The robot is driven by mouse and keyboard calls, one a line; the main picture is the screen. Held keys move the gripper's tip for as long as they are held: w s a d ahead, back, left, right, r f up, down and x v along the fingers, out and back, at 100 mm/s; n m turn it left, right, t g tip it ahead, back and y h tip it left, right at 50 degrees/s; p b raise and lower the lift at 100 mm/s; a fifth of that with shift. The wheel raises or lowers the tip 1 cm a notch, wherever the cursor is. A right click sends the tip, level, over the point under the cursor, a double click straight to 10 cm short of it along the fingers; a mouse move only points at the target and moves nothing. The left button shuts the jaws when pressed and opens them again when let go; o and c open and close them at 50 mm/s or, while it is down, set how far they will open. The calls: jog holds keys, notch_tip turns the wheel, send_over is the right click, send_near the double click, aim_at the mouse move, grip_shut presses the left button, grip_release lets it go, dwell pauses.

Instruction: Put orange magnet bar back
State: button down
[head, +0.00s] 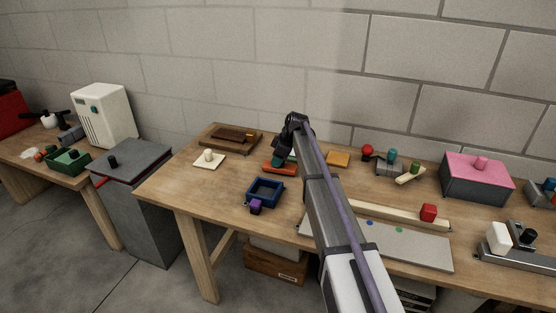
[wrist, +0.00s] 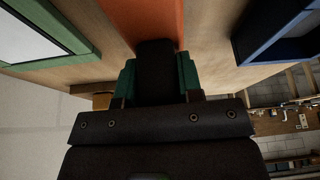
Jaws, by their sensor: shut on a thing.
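The orange bar (head: 280,169) is near the middle of the table, just below my gripper (head: 281,160) in the head view. In the wrist view, the orange bar (wrist: 148,18) extends away from the fingers to the top edge. My gripper's green fingers (wrist: 157,78) are closed on both sides of a dark block (wrist: 156,70), which meets the near end of the orange bar and looks like its handle. The arm hides part of the bar's surroundings in the head view. I cannot tell whether the bar touches the table.
A dark blue tray (head: 279,190) lies in front of the bar, with a purple handle (head: 255,206). A brown wooden tray (head: 214,140) and cream plate (head: 200,165) are at left. An orange-yellow block (head: 338,158) is at right. A pale board (head: 430,251) lies along the front edge.

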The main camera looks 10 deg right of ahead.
aim_at(288, 166)
jog(key=shift+f+b, duration=0.45)
jog(key=shift+f, duration=0.05)
jog(key=c, duration=0.7)
grip_release()
jog(key=p+v, duration=1)
jog(key=shift+s+d+r, duration=0.15)
jog(key=shift+r, duration=0.2)
